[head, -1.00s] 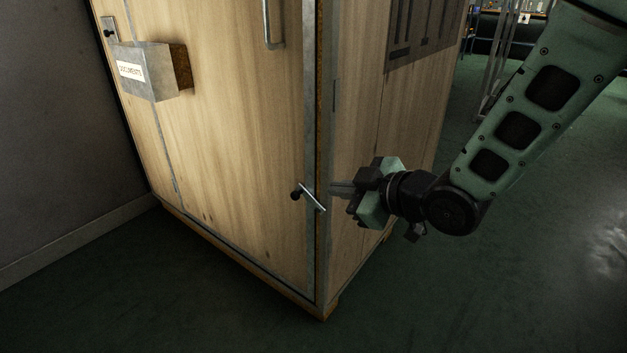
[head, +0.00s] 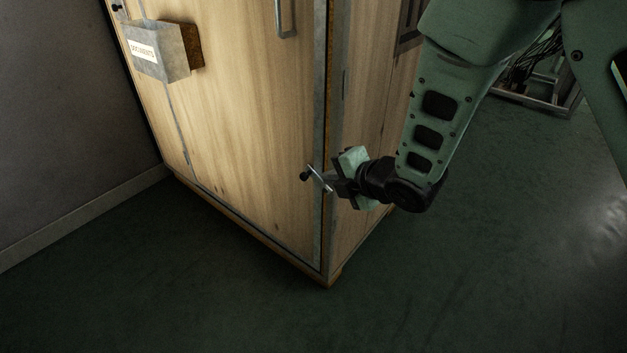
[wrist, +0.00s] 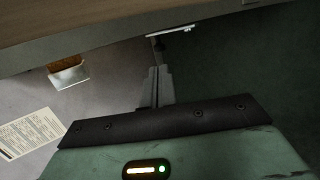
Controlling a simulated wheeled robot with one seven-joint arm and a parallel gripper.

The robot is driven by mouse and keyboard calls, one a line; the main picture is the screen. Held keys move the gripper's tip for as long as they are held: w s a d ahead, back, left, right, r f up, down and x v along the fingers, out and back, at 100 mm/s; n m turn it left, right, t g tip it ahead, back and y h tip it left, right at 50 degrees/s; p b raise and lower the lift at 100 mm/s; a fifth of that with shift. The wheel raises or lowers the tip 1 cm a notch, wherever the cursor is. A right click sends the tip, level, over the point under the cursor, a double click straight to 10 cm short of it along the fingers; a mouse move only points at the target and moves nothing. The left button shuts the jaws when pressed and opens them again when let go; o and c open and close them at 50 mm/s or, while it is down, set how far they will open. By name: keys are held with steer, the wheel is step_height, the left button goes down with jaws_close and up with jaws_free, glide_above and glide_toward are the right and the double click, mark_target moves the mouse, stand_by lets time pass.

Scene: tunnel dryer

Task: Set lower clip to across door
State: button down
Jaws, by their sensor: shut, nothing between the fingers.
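The lower clip (head: 320,180) is a small metal bar with a dark knob at the right edge of the wooden door (head: 235,130), low down. In the head view the bar slants from upper left to lower right, near the door's edge. My gripper (head: 332,179) is shut and empty, its fingertips right by the bar from the right. In the wrist view the closed fingers (wrist: 156,78) point at the clip (wrist: 170,31), whose pale bar and dark stem show just past the tips. I cannot tell whether they touch.
A metal document box (head: 158,50) is fixed on the door and also shows in the wrist view (wrist: 68,75). A door handle (head: 286,18) is above the clip. A printed sheet (wrist: 30,133) shows at lower left in the wrist view. The green floor (head: 480,250) to the right is clear.

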mark_target(306, 176)
steer(key=b+x, duration=0.2)
steer(key=x, duration=0.5)
steer(key=shift+w, duration=0.1)
steer(key=shift+a+p, duration=0.1)
steer(key=shift+p, duration=0.25)
